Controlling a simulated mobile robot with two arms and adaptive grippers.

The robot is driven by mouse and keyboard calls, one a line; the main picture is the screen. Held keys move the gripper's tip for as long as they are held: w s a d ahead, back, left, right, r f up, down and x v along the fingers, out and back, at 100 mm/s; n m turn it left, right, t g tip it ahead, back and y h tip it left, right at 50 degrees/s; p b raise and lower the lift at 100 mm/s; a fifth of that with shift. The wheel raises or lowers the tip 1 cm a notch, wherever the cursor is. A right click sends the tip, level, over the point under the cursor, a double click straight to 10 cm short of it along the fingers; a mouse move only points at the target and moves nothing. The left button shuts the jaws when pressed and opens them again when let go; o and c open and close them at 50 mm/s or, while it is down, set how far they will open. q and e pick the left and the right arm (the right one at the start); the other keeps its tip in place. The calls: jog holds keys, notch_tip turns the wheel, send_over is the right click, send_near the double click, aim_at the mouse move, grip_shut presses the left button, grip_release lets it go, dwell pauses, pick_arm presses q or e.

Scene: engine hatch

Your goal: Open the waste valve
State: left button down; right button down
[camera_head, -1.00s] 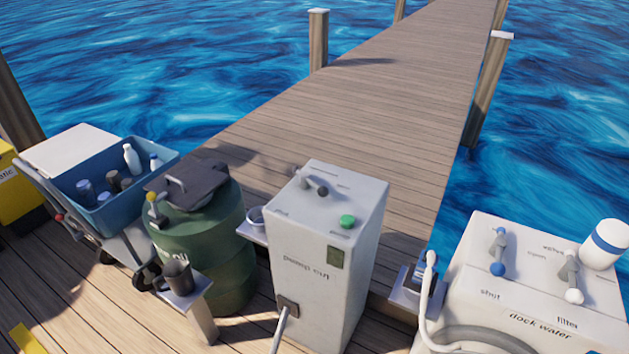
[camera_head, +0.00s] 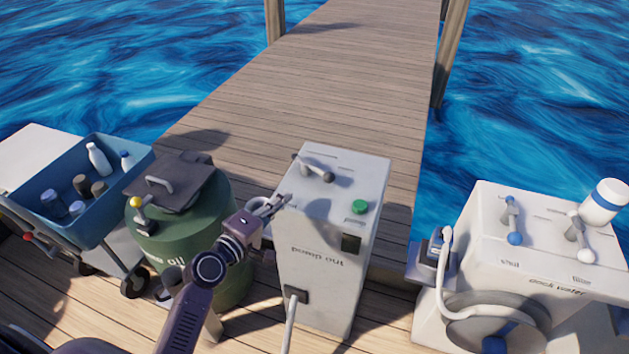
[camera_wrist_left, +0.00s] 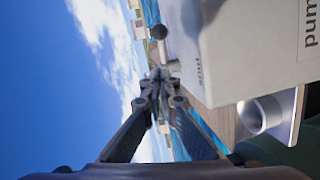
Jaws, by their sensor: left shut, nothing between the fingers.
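The white pump out box (camera_head: 325,225) stands in the middle of the head view. On its top is a grey valve lever with a dark round knob (camera_head: 328,176), lying roughly flat. A green button (camera_head: 359,207) sits near it. My left gripper (camera_head: 282,200) is shut and empty, close to the upper left edge of the box, short of the lever. In the left wrist view the fingers (camera_wrist_left: 159,75) point at the box (camera_wrist_left: 225,50), with a dark knob (camera_wrist_left: 159,32) beyond them. Contact with the box cannot be told. My right gripper is out of view.
A green oil drum (camera_head: 205,225) with a yellow-knobbed valve stands left of the box. A blue crate (camera_head: 60,170) with bottles is farther left. The dock water unit (camera_head: 480,215) stands right. A cup (camera_wrist_left: 262,113) on a side shelf shows in the wrist view.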

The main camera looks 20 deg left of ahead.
aim_at(324, 178)
pick_arm(q)
jog(key=x, duration=0.8)
jog(key=shift+w+d+f+p, duration=0.1)
jog(key=shift+w+d+p, duration=0.15)
jog(key=shift+d, duration=0.25)
jog(key=shift+w+d+f+p, duration=0.15)
jog(key=shift+w+d, duration=0.25)
jog(key=shift+d, duration=0.15)
jog(key=shift+w+d+f, duration=0.15)
jog(key=shift+w+d, duration=0.2)
jog(key=shift+d, duration=0.3)
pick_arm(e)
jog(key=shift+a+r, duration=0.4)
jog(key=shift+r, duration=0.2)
pick_arm(q)
jog(key=shift+w+d, duration=0.55)
jog(key=shift+d, duration=0.2)
jog(key=shift+w+d, duration=0.1)
jog(key=shift+w, duration=0.1)
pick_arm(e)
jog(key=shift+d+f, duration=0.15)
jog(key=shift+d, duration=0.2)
pick_arm(q)
jog(key=shift+s, duration=0.1)
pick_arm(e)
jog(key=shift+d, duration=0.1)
